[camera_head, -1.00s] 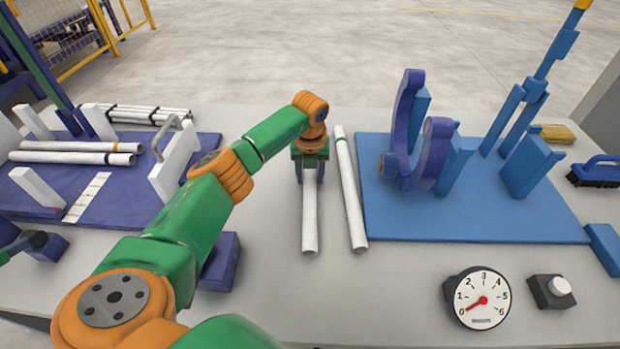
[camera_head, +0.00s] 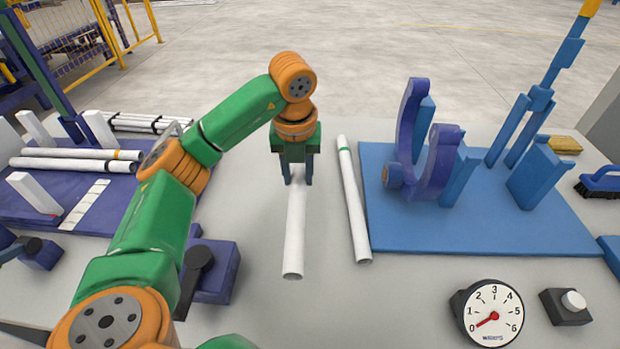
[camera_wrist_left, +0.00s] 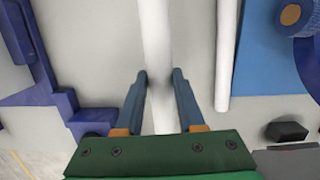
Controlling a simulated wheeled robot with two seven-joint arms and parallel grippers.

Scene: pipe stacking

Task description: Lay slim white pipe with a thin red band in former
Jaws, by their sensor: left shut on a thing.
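My left gripper (camera_head: 298,180) is shut on a slim white pipe (camera_head: 294,240), gripping it near its far end. The pipe points toward me; I cannot tell whether it touches the table. No red band shows on its visible length. In the left wrist view the pipe (camera_wrist_left: 157,45) runs between the two fingers of the gripper (camera_wrist_left: 160,75). I cannot tell for sure which fixture is the former. A purple base (camera_head: 130,215) with white uprights (camera_head: 35,192) stands at the left and bears several banded pipes (camera_head: 70,164). My right gripper is not in view.
A white pipe with a green band (camera_head: 354,205) lies just right of the held one. A blue plate (camera_head: 470,240) with purple curved jaws (camera_head: 440,165) stands at the right. A dial gauge (camera_head: 490,313) and a button box (camera_head: 567,306) are in front.

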